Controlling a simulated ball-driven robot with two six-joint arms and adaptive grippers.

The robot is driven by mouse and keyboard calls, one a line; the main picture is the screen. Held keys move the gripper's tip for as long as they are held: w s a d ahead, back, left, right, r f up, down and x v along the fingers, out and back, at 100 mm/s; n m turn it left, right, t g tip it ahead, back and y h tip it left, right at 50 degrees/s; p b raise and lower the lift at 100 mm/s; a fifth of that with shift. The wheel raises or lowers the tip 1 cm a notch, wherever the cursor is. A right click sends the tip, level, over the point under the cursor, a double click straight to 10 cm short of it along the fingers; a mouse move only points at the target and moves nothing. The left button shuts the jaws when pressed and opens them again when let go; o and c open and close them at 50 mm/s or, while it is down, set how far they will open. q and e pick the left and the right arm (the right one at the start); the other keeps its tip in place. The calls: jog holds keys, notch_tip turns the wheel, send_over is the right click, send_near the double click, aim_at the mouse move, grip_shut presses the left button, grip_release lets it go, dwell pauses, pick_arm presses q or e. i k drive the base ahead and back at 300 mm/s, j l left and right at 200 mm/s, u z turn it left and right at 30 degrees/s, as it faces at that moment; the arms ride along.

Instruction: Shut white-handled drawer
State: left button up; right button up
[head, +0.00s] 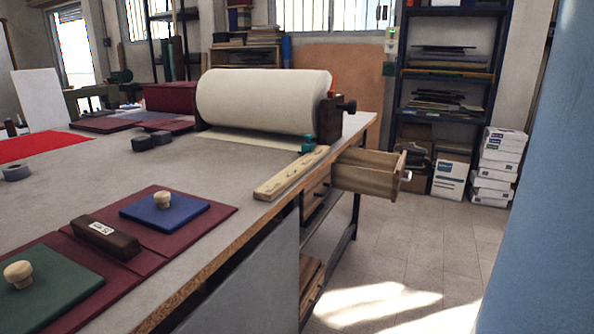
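The wooden drawer (372,178) is pulled out from under the table's right side, at the right of the middle in the head view. Its small white handle (406,176) sits on the outer front. The inside of the drawer shows partly from above. A second drawer (315,189), with a dark knob, lies lower, close to the table frame. Neither of my grippers shows in the head view, so nothing is seen touching the drawer.
The table (205,180) carries a cream roll (262,101), a wooden strip (292,172) and knobbed boards on maroon covers. A blue surface (545,200) fills the right edge. White boxes (498,165) stand by the shelf (448,80). Floor (425,240) beside the drawer is clear.

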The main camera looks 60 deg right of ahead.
aim_at(374, 173)
jog(key=k+l+z, duration=0.1)
jog(key=z, duration=0.35)
jog(key=k+l+z, duration=0.15)
jog(key=z, duration=0.35)
jog(key=k+l+z, duration=0.15)
jog(key=z, duration=1.25)
jog(key=i+l+u, duration=0.1)
jog(key=u, duration=0.35)
jog(key=i+l+u, duration=0.45)
jog(key=i+l, duration=0.15)
jog(key=i+l+u, duration=0.25)
jog(key=l, duration=0.3)
